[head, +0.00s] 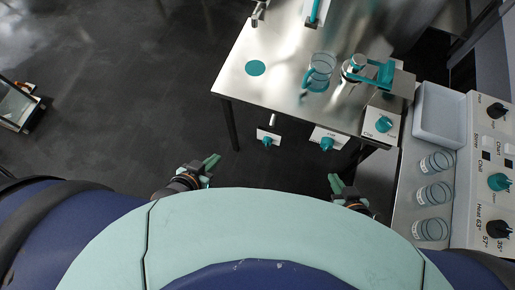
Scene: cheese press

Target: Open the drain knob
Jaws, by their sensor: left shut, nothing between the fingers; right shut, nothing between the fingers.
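Several teal knobs show in the head view; their labels are too small to tell surely which is the drain knob. One teal knob (267,142) is on a small white plate below the steel table's front edge. A second teal knob (327,144) is on a white plate to its right. A third teal knob (384,124) is on a white box at the table's right corner. My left gripper (212,163) is shut and empty, below and left of the first knob. My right gripper (335,183) is shut and empty, below the second knob. Both are apart from the knobs.
The steel table (265,90) carries a glass jug (320,72) and a metal press with a teal handle (384,73). At right are a white tray (438,115), glass jars (433,193) and a control panel (475,215) with more knobs. Floor at left is mostly clear.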

